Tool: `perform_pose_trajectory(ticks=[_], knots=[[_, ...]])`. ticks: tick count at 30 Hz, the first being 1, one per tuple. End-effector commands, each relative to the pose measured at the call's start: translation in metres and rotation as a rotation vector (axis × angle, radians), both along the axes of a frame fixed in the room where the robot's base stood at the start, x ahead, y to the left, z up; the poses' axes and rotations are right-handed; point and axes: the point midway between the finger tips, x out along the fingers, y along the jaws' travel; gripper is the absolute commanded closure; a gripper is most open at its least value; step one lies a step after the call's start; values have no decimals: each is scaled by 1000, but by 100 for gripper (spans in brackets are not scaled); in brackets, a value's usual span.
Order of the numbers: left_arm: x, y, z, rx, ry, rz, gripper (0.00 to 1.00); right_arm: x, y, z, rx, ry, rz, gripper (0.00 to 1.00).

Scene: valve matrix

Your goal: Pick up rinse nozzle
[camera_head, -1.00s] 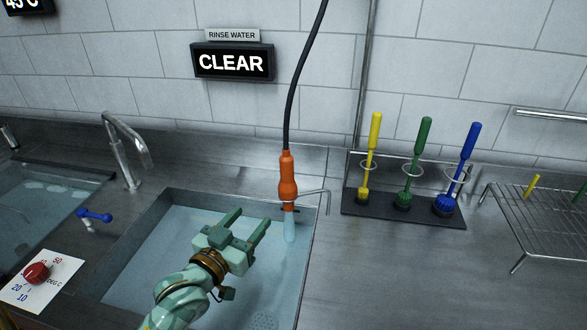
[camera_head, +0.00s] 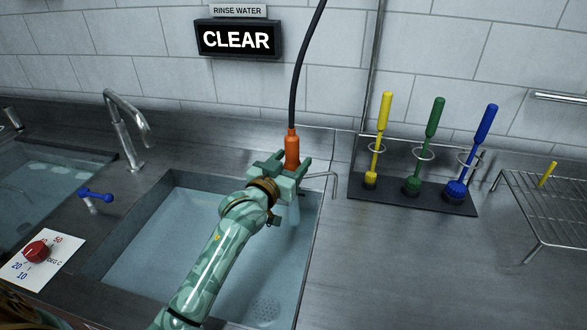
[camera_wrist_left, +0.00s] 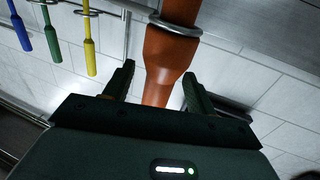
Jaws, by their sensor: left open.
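The orange rinse nozzle (camera_head: 292,148) hangs upright on a black hose above the right rear part of the water-filled sink. My left gripper (camera_head: 282,163) is open at the nozzle, and its fingers hide the nozzle's lower part in the head view. In the left wrist view, the nozzle (camera_wrist_left: 170,62) shows between the two open fingers of my left gripper (camera_wrist_left: 160,85), with gaps on both sides. A metal holder ring (camera_wrist_left: 150,18) sits around the nozzle there. My right gripper is not in view.
Yellow (camera_head: 380,130), green (camera_head: 428,140) and blue (camera_head: 476,145) brushes stand in a rack right of the sink. A wire rack (camera_head: 545,215) is further right. A faucet (camera_head: 127,130) and a blue-handled valve (camera_head: 96,195) are at left. The front right counter is clear.

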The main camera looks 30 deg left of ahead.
Motion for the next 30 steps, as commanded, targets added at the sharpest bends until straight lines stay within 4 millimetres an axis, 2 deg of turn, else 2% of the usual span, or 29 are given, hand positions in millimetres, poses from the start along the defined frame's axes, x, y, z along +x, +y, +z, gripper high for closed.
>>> perform_pose_trajectory(ticks=[3,9,11,15,23,26,30], knots=[[10,0,-1,0,0,0,44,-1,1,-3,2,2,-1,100],[10,0,0,0,0,0,44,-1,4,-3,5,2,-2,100],[10,0,0,0,0,0,58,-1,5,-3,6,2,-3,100],[10,0,0,0,0,0,96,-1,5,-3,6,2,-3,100],[10,0,2,0,-2,0,96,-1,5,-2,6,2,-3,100],[10,0,14,0,-5,0,96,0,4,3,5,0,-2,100],[10,0,47,0,-9,0,96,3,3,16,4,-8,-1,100]])
